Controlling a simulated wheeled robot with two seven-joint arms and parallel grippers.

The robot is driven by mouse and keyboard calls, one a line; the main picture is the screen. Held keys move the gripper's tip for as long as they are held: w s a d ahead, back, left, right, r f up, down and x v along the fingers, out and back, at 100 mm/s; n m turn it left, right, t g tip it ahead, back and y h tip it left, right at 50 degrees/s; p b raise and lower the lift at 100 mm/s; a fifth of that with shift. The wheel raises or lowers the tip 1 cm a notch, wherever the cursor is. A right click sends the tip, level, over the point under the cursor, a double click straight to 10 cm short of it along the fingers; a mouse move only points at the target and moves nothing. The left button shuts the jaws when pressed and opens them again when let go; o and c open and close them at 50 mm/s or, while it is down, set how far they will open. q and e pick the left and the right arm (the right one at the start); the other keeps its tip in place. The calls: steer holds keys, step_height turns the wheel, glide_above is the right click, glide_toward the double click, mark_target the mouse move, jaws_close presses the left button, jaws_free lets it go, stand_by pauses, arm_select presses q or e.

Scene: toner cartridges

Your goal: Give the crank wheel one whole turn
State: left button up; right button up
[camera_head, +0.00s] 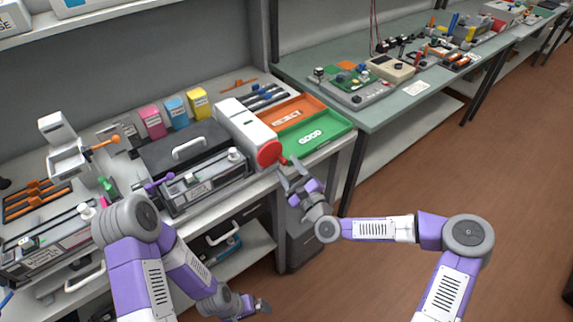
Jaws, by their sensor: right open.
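The crank wheel (269,153) is a red disc on the front end of a long white machine (243,121). A small red handle (283,160) sticks out at its right side. My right gripper (291,168) is open, just right of and below the wheel, with its fingers close to the handle. I cannot tell whether they touch it. My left gripper (263,305) hangs low in front of the bench, well away from the wheel. Its fingers are too small to read.
A green tray (322,134) marked GOOD and an orange tray (300,108) lie right of the machine. A dark unit with a handle (187,150) stands to its left. Pink, blue and yellow boxes (198,103) stand behind. The floor at right is clear.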

steer(key=v, duration=0.5)
steer(key=shift+s+d+p, duration=0.2)
steer(key=shift+s+p, duration=0.15)
